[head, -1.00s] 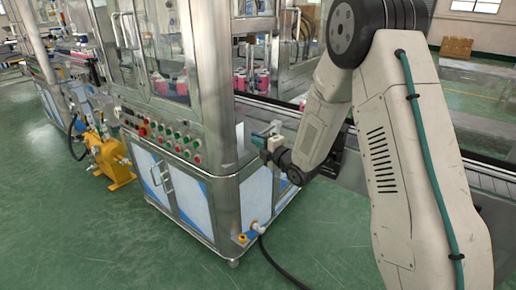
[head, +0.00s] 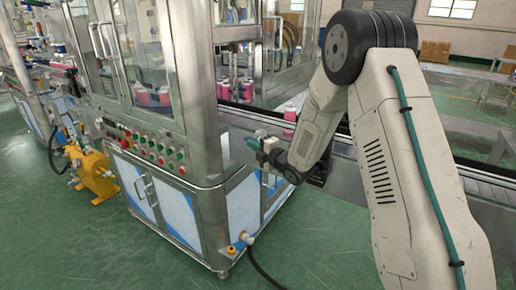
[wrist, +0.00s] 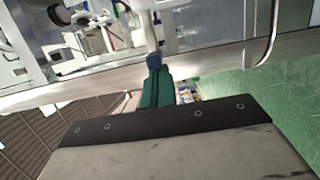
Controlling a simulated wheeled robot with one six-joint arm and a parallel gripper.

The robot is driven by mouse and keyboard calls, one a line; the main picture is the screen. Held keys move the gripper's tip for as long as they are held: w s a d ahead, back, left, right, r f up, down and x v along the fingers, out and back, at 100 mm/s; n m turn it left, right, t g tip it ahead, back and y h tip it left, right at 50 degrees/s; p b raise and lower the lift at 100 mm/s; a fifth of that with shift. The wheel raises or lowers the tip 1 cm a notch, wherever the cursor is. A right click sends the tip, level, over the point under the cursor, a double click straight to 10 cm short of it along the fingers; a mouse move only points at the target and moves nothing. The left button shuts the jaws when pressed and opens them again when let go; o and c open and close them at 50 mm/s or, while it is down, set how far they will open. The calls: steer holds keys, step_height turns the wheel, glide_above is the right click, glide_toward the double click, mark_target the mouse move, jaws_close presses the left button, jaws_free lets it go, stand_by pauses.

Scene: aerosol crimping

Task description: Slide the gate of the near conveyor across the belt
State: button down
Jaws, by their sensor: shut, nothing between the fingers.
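The near conveyor (head: 345,176) runs from the machine's right side toward the lower right, with a dark belt and metal side wall. My gripper (head: 252,143) is beside the conveyor's near side, close to the machine's corner post. In the wrist view its teal fingers (wrist: 156,86) are shut and empty. A pale upright piece with a blue lower end (wrist: 154,48) shows just beyond the fingertips; I cannot tell whether they touch it. I cannot clearly make out the gate in either view. My arm hides part of the conveyor.
The machine cabinet (head: 190,205) with its button panel (head: 150,148) stands left of my gripper. Pink containers with white tops (head: 291,110) stand on the belt. A yellow pump unit (head: 93,172) is at far left. The green floor in front is clear except for a black hose (head: 262,272).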

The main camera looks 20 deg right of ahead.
steer(key=shift+w+d, duration=0.45)
steer(key=shift+d, duration=0.15)
steer(key=shift+r, duration=0.1)
steer(key=s+d, duration=0.1)
steer(key=s, duration=1)
steer(key=shift+s, duration=0.4)
